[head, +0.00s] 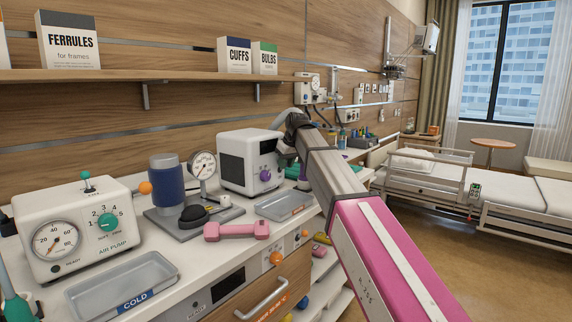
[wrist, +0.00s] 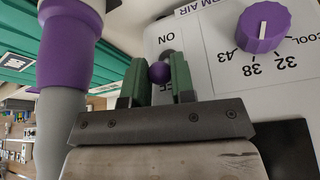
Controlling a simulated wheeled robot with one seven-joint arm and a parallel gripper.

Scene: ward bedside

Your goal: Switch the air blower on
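The air blower (head: 236,158) is a white box with a dark window and a purple dial (head: 265,175), standing on the counter. In the wrist view its pale panel (wrist: 215,65) shows the purple dial (wrist: 263,27), marked 32, 38 and 43, and a small switch with a purple ball tip (wrist: 160,72) by the ON label. The lower label is partly hidden by a finger. My gripper (wrist: 160,78) has its green fingers on both sides of the ball, close against it, with no clear gap. In the head view my arm hides the fingertips and switch.
A purple-and-grey hose (wrist: 68,60) runs close beside my gripper. On the counter are an air pump (head: 78,228), a gauge (head: 202,165), a pink dumbbell (head: 236,230) and a grey tray (head: 285,205). A shelf (head: 190,74) runs above.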

